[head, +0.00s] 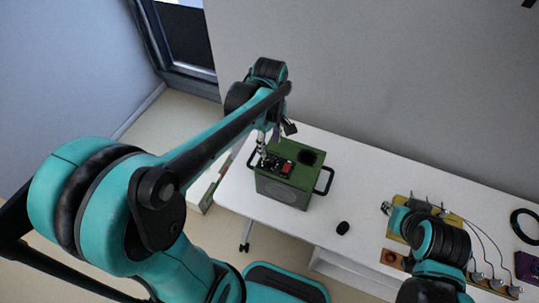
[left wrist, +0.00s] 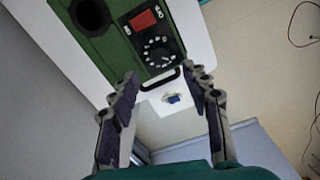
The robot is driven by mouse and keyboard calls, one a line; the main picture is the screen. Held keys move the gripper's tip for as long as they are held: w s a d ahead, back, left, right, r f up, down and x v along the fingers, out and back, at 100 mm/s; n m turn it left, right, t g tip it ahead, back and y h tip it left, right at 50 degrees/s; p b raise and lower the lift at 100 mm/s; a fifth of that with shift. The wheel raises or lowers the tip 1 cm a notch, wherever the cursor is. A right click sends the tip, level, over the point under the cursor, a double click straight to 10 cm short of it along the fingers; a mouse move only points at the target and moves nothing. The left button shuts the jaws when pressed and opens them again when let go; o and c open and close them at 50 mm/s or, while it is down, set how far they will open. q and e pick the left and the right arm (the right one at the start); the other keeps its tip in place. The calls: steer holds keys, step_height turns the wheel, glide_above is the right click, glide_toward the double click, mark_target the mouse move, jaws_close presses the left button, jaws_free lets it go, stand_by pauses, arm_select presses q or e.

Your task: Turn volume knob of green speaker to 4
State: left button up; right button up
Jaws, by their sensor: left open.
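The green speaker (head: 290,175) stands on the white table, with black handles on its sides and a black control panel on top. In the left wrist view the speaker (left wrist: 103,49) shows its panel with a red display and the round volume knob (left wrist: 157,51), ringed by white marks too small to read. My left gripper (head: 263,156) is over the panel side of the speaker. In the left wrist view my left gripper (left wrist: 160,88) is open and empty, its fingers apart below the knob in the picture. My right gripper (head: 388,208) is at the table's right part, small and partly hidden.
The white table (head: 262,216) runs along the grey wall. Near my right arm are a yellow board (head: 452,219) with cables, a black ring (head: 525,224) and a purple box (head: 527,266).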

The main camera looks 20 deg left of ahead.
mark_target(269, 159)
arm_select(q)
step_height(269, 159, down, 7)
steer(key=shift+f+b, duration=0.2)
steer(key=shift+b, duration=1.05)
jaws_close()
